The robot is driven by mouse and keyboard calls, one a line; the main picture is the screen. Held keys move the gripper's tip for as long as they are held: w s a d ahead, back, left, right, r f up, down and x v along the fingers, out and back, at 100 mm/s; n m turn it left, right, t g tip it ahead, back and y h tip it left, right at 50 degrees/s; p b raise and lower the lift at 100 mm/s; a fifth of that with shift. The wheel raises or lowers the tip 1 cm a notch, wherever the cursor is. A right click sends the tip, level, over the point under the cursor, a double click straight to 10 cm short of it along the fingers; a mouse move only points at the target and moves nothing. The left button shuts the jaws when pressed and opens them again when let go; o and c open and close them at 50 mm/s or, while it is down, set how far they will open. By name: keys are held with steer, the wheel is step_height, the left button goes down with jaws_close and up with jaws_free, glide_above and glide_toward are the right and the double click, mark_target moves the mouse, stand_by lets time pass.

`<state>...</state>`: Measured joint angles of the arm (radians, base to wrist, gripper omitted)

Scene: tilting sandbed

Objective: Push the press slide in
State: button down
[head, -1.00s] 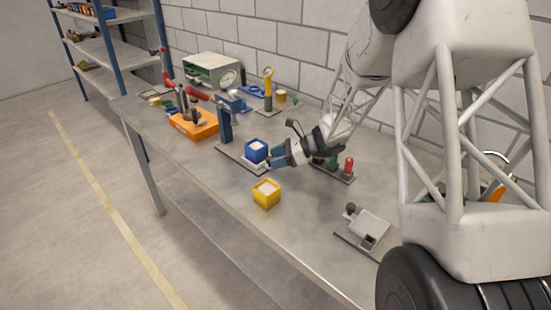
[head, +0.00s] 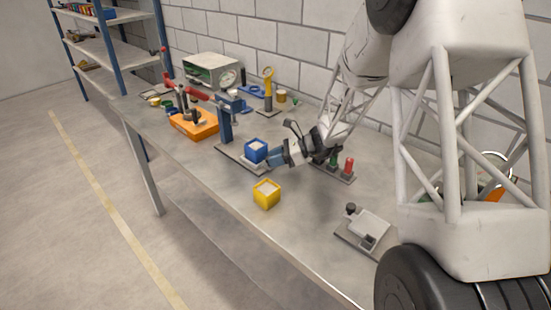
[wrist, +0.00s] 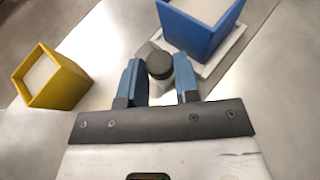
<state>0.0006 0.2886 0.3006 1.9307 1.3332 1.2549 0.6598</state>
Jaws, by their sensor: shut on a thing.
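The press has a blue column (head: 225,122) on a grey base plate (head: 232,152). Its white slide (wrist: 235,40) carries an open-topped blue box with pale contents (head: 256,150), also large at the top of the wrist view (wrist: 205,28). A dark round knob (wrist: 159,64) sticks out from the slide toward my gripper. My gripper (wrist: 160,78) is shut on this knob, one blue finger on each side. In the head view my gripper (head: 273,158) is just right of the blue box, and the knob is hidden.
A yellow box (head: 266,197) stands apart nearer the front edge; it also shows at left in the wrist view (wrist: 50,80). A stand with a red and a green knob (head: 340,170) is behind my gripper. A grey fixture (head: 364,230) lies front right.

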mark_target(259, 142)
steer(key=w+a, duration=0.8)
steer(key=c, duration=0.9)
jaws_free()
steer(key=shift+c, duration=0.2)
steer(key=shift+o, duration=0.4)
steer(key=shift+d, duration=0.1)
steer(key=shift+v, duration=3.85)
